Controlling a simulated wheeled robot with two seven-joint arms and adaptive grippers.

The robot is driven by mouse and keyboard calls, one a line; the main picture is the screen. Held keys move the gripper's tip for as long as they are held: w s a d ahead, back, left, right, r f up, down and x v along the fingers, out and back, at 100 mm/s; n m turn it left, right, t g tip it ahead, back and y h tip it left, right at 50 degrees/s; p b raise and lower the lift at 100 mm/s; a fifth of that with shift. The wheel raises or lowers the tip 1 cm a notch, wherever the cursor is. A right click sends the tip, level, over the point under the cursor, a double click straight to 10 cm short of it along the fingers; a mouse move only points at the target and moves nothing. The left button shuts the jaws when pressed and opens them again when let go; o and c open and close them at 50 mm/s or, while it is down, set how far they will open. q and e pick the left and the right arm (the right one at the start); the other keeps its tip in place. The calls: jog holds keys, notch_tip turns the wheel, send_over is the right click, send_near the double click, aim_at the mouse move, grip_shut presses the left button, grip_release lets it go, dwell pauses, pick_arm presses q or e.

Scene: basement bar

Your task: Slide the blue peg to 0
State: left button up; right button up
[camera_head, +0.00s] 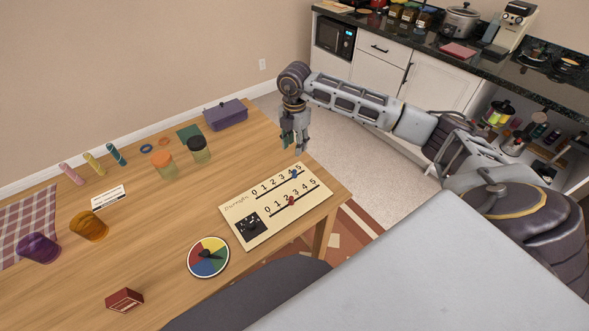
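The cream score board (240,211) lies flat on the wooden table near its right end. It has two slotted scales numbered 0 to 5. The small blue peg (294,174) sits on the upper scale, near its high end, around 4. A red peg (291,201) sits on the lower scale, around 2. My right gripper (293,146) points down above and just behind the board's far right end, apart from the blue peg. Its fingers look spread with nothing between them. My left gripper is not in view.
A color spinner (208,258) lies in front of the board. Two lidded jars, one with an orange lid (162,165) and one with a dark lid (199,150), and a purple box (225,114) stand behind it. The table's right edge is close.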

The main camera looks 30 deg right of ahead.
aim_at(294, 170)
notch_tip(294, 170, down, 11)
jog(key=shift+f, duration=0.8)
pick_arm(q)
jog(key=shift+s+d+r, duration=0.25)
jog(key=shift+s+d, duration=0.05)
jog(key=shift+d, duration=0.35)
pick_arm(e)
jog(key=shift+f, duration=0.25)
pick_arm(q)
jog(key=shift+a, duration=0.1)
pick_arm(e)
jog(key=shift+c, duration=0.2)
jog(key=c, duration=0.7)
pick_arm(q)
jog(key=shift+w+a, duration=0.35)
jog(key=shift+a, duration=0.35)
pick_arm(e)
grip_shut()
